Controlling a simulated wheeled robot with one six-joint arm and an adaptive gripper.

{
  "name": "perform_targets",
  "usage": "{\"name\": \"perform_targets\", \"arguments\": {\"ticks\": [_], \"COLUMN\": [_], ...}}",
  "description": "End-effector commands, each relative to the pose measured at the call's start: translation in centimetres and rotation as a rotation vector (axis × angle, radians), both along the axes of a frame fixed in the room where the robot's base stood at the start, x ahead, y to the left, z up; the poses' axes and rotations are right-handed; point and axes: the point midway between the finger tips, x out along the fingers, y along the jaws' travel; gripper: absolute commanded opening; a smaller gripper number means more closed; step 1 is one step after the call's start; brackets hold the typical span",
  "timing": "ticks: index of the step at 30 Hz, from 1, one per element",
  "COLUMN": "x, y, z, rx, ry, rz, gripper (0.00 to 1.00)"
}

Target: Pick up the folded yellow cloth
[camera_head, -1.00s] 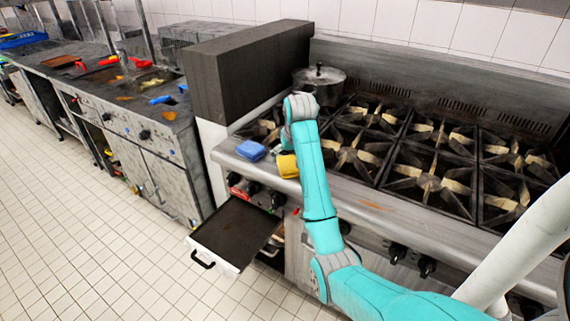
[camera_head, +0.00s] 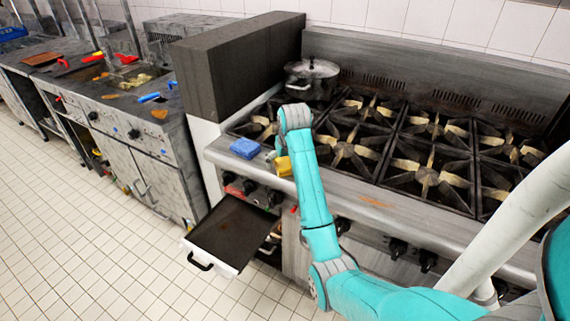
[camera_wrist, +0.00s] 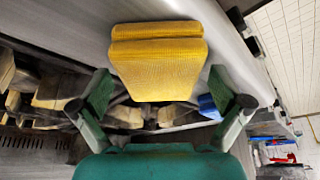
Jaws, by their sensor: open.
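The folded yellow cloth (camera_head: 283,167) lies on the front ledge of the stove, partly hidden behind my arm. In the wrist view the cloth (camera_wrist: 158,70) fills the upper middle, its layered fold edge at the top. My gripper (camera_wrist: 160,82) is open, with one dark green finger to the left of the cloth's lower part and one to the right. Nothing is held. In the head view my gripper (camera_head: 273,156) is small and mostly hidden by my wrist, close to the cloth; I cannot tell whether it touches.
A folded blue cloth or sponge (camera_head: 245,148) lies just left of the yellow cloth. Burner grates (camera_head: 427,178) spread behind and to the right. A lidded pot (camera_head: 311,78) stands at the back. A drawer or tray (camera_head: 230,233) sticks out below.

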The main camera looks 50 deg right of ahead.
Motion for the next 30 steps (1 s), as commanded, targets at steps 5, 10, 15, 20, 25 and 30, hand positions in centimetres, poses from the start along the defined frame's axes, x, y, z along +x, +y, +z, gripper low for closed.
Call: {"name": "perform_targets", "arguments": {"ticks": [5, 10, 15, 20, 25, 30], "x": [-0.01, 0.0, 0.0, 0.0, 0.0, 0.02], "y": [0.01, 0.0, 0.0, 0.0, 0.01, 0.0], "z": [-0.21, -0.23, -0.23, -0.25, -0.26, -0.01], "rx": [0.0, 0.0, 0.0, 0.001, 0.001, 0.0], "ry": [0.0, 0.0, 0.0, 0.001, 0.001, 0.0], "rz": [0.0, 0.0, 0.0, 0.0, 0.0, 0.0], "gripper": [1.0, 1.0, 0.8, 0.4, 0.3, 0.3]}}
